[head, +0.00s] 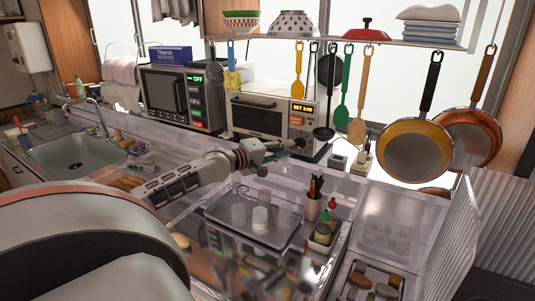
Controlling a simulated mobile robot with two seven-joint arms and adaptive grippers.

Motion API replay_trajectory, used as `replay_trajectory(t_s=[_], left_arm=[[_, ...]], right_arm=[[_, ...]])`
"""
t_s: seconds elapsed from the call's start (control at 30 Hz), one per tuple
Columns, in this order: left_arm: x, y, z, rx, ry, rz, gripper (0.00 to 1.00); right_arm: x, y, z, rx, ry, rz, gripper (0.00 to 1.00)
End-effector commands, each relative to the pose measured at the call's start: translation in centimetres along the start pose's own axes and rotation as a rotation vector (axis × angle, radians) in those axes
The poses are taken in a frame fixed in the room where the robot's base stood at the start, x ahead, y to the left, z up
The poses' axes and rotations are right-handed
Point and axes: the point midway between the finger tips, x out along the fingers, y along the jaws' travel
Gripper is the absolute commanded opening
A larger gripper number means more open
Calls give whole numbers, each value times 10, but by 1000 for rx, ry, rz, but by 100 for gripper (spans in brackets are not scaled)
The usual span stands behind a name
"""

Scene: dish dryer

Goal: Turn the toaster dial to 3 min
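The toaster (255,118) is a light-coloured oven with a dark glass door, standing on the back counter right of the microwave. Its lit display (302,108) appears to read "SET 3:00", with small controls below it that are too small to make out. My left gripper (294,147) is at the toaster's lower right front, near the control panel. Its dark fingers are small and partly lost against the dark background, so whether they touch a dial or are open or shut is unclear. My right gripper is not in view.
A black microwave (168,98) with a green "OFF" display stands left of the toaster. Utensils, including a black ladle (325,132), hang in front of the toaster's right side. Pans (415,150) hang at right.

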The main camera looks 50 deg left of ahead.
Motion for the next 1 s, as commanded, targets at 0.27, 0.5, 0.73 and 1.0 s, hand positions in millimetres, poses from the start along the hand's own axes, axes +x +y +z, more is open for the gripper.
replay_trajectory(t_s=[0.27, 0.5, 0.73, 1.0], left_arm=[[-32, -2, 1, 1, -2, -4, 24], [-57, -2, 1, 0, -1, -3, 24], [-73, -1, 1, 0, -1, -1, 24], [-77, 0, 0, 1, 0, 0, 24]], right_arm=[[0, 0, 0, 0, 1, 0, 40], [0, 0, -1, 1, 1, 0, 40], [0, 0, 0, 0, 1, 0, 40], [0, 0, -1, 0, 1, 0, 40]])
